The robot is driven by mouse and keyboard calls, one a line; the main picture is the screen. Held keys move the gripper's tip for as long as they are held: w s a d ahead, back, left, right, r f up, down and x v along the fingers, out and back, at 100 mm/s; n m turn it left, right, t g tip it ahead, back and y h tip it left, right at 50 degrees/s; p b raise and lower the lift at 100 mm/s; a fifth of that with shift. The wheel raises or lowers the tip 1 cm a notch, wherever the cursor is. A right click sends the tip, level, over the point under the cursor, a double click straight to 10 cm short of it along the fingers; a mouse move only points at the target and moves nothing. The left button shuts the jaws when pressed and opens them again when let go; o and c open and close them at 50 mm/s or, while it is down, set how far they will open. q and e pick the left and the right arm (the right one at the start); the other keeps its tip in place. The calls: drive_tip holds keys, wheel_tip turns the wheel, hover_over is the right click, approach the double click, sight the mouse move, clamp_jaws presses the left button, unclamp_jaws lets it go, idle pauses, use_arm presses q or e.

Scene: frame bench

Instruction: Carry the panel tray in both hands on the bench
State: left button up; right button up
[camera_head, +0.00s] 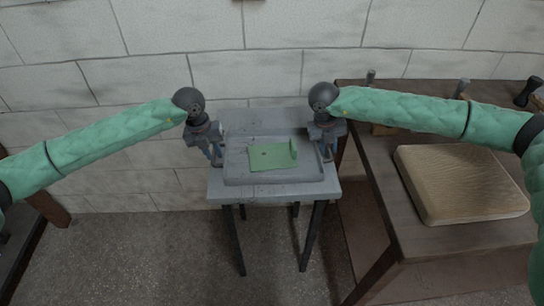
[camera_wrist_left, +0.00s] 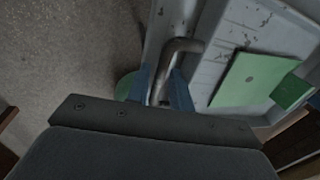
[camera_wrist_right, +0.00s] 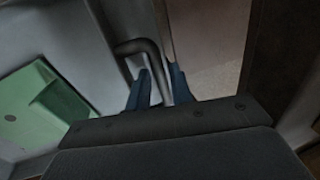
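The grey panel tray (camera_head: 235,174) is at the small grey bench (camera_head: 275,192) in the head view. It looks level, and I cannot tell if it touches the bench top. A green panel (camera_head: 268,160) with an upright flange and a small hole lies in it. My left gripper (camera_head: 216,158) is at the tray's left side, its fingers closed around a bent grey handle (camera_wrist_left: 185,45). My right gripper (camera_head: 327,152) is at the right side, its fingers closed around the other bent handle (camera_wrist_right: 135,46). The panel also shows in the left wrist view (camera_wrist_left: 248,80) and right wrist view (camera_wrist_right: 38,105).
A dark wooden table (camera_head: 400,235) stands close on the right, with a tan padded block (camera_head: 460,183) and several tools, including a hammer (camera_head: 528,92). A pale block wall (camera_head: 200,60) is behind the bench. Open floor (camera_head: 150,255) lies to the front left.

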use_arm(q)
clamp_jaws()
use_arm(e)
clamp_jaws()
use_arm(q)
drive_tip(key=shift+r, duration=0.25)
use_arm(e)
drive_tip(key=shift+r, duration=0.25)
